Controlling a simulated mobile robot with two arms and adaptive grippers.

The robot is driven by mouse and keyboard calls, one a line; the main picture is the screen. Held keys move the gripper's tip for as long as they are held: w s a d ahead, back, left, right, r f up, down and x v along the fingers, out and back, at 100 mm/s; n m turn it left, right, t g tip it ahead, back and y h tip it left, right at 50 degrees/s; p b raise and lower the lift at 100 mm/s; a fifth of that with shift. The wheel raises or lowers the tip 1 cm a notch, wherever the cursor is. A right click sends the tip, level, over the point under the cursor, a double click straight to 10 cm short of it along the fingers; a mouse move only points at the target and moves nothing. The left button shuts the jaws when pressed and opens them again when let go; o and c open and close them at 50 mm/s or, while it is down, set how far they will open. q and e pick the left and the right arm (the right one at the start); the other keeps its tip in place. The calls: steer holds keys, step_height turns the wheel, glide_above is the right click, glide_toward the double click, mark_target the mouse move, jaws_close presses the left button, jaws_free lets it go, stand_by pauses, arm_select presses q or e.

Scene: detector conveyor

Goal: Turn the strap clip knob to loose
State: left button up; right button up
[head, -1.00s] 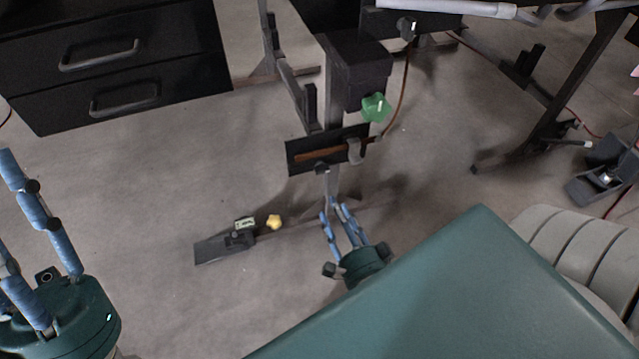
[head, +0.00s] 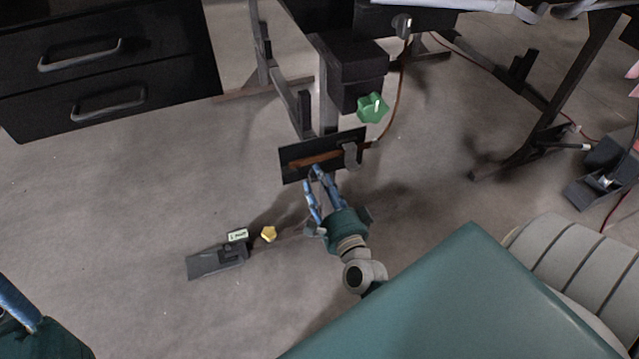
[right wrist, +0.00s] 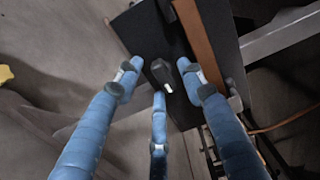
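A black plate (head: 300,151) with a brown strap (head: 325,157) and a grey clip (head: 351,152) sits low on the stand. A small black knob (right wrist: 161,74) with a white mark stands out from the plate (right wrist: 160,35) in the right wrist view; I take it as the strap clip knob. In the head view my fingers hide it. My right gripper (head: 314,178) is at the plate's lower edge, its blue fingers spread. In the right wrist view the gripper (right wrist: 158,86) has the knob between its open fingertips, without clear contact. My left gripper is mostly cut off at lower left.
A green knob (head: 372,107) is on the stand above the plate. A yellow knob (head: 269,233) and a small label (head: 238,235) are by the dark foot piece (head: 215,261). Black drawers (head: 100,60) stand at upper left.

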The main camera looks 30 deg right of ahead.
steer(key=shift+c, duration=0.5)
jaws_close()
